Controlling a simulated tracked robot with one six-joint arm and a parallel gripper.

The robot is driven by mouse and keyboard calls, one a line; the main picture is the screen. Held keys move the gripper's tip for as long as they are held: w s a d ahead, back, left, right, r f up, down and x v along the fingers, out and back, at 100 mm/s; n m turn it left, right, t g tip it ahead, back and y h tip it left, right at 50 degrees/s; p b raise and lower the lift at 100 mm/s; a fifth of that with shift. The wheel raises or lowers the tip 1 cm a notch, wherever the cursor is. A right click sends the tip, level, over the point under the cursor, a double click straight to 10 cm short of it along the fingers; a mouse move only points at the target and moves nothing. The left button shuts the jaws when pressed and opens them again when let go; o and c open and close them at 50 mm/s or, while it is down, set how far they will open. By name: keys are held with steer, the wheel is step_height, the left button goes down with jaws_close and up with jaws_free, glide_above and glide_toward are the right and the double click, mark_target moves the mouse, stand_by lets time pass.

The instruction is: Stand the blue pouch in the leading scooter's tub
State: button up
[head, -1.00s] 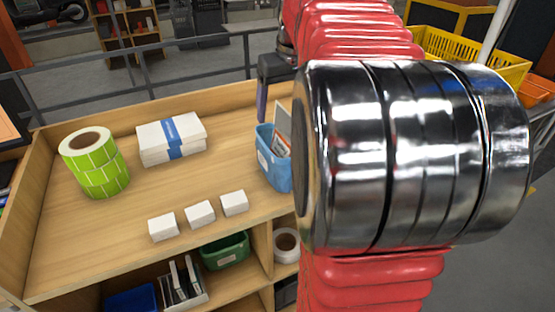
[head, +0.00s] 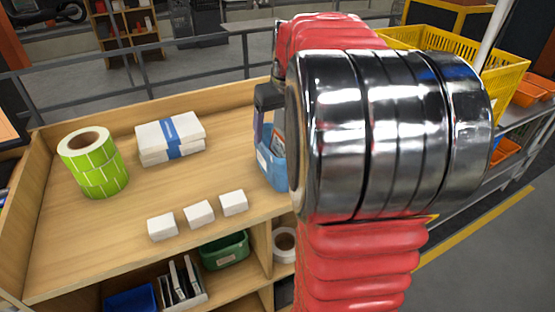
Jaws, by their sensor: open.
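My gripper (head: 268,112) is partly in view past my arm, at the right side of the wooden bench. No scooter with a tub can be made out in this view.
The wooden bench (head: 120,225) carries a green label roll (head: 95,175), a banded white stack (head: 170,150) and three small white boxes (head: 199,214). A shelf below holds a green bin (head: 226,252). A yellow crate (head: 500,75) stands at right. A grey rail (head: 205,88) runs behind.

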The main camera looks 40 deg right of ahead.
mark_target(274, 147)
steer(key=shift+x, duration=2.3)
steer(key=shift+s, duration=0.1)
steer(key=shift+c, duration=0.7)
steer(key=c, duration=1.5)
steer(key=shift+o, duration=0.2)
step_height(274, 147, up, 10)
